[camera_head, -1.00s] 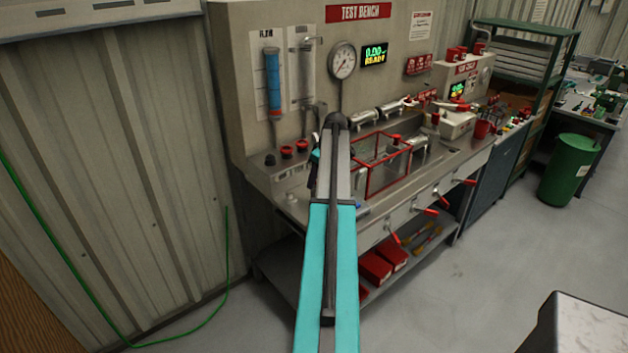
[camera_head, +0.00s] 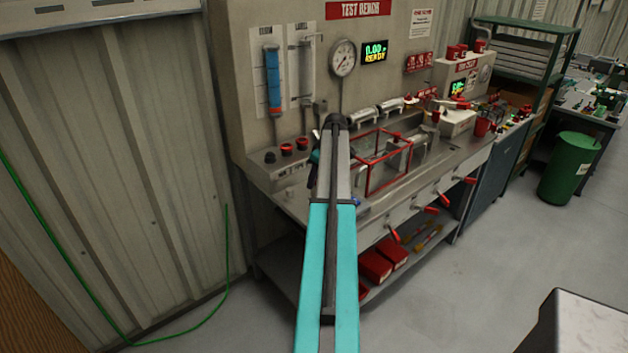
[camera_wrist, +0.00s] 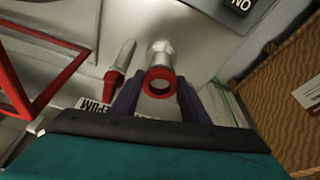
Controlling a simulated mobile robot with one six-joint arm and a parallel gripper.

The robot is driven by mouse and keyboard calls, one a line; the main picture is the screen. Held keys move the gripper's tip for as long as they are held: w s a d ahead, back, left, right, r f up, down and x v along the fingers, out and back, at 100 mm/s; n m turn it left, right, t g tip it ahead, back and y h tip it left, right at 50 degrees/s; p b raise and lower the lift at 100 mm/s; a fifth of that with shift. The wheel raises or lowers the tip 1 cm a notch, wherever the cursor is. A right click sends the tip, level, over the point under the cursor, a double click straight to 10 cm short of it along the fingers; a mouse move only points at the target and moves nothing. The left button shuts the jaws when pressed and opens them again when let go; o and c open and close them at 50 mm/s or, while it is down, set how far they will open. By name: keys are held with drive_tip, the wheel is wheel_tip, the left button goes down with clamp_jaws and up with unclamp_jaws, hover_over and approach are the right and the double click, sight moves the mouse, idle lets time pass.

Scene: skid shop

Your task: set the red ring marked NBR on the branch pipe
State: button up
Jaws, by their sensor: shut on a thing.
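In the wrist view the red ring (camera_wrist: 149,76) sits between the two dark fingers of my gripper (camera_wrist: 158,98), which is shut on it. The ring's round opening faces the camera; no NBR marking can be read. A pale metal pipe stub (camera_wrist: 160,52), apparently the branch pipe, shows directly behind the ring and in line with it. Whether the ring touches or surrounds the pipe cannot be told. In the head view my gripper (camera_head: 319,165) is at the left part of the test bench, mostly hidden by my arm; the ring cannot be made out there.
A metal lever with a red grip (camera_wrist: 114,80) stands close left of the ring in the wrist view. A red-framed guard (camera_wrist: 30,100) is farther left. On the test bench (camera_head: 290,200), a blue column (camera_head: 272,75) and a gauge (camera_head: 343,58) rise behind. The floor in front is clear.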

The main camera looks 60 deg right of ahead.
drive_tip(key=shift+f, duration=0.4)
idle(0.5)
drive_tip(key=o, duration=0.9)
drive_tip(key=shift+r, duration=0.1)
drive_tip(key=shift+d, duration=0.1)
drive_tip(key=shift+c, duration=0.5)
drive_tip(key=shift+o, duration=0.4)
drive_tip(key=o, duration=0.3)
drive_tip(key=shift+r, duration=0.1)
